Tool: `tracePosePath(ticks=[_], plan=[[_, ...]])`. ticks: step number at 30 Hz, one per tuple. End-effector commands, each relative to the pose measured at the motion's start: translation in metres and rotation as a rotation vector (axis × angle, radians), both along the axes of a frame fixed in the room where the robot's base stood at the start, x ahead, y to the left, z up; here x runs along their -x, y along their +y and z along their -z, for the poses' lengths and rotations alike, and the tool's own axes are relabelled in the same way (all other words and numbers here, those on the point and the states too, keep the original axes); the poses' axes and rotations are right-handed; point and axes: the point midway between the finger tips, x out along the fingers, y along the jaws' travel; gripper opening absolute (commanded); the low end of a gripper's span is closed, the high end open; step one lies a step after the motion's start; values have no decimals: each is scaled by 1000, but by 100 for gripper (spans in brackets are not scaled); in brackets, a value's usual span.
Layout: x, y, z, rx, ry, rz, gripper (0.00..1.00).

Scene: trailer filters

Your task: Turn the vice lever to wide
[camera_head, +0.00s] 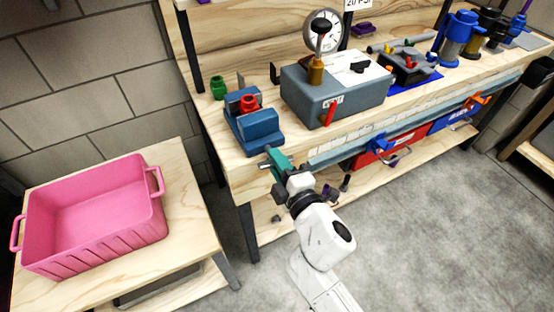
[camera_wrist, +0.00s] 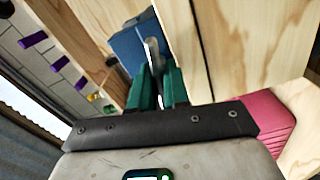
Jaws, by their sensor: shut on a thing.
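The blue vice (camera_head: 252,127) stands at the left front edge of the workbench, with a red part (camera_head: 249,103) between its jaws. The vice also shows in the wrist view (camera_wrist: 126,48). My gripper (camera_head: 271,157), with green fingers, is at the bench's front edge just below the vice. In the wrist view my gripper (camera_wrist: 160,75) is shut on the grey vice lever (camera_wrist: 153,50), which stands up between the fingertips. The lever's lower part is hidden by the fingers.
A grey box (camera_head: 340,92) with a pressure gauge (camera_head: 325,30) and a red lever stands right of the vice. A pink crate (camera_head: 95,215) sits on a low table at left. Blue and red bins (camera_head: 390,148) hang under the bench. Open floor lies in front.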

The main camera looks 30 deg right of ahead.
Motion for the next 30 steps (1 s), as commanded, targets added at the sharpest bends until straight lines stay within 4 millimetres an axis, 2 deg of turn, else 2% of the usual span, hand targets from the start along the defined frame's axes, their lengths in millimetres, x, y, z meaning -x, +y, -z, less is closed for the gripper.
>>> tracePosePath(ticks=[12,29,30], plan=[[1,1,2,200,5,-1,0],[1,1,3,232,5,-1,0],[1,1,3,232,5,-2,17]])
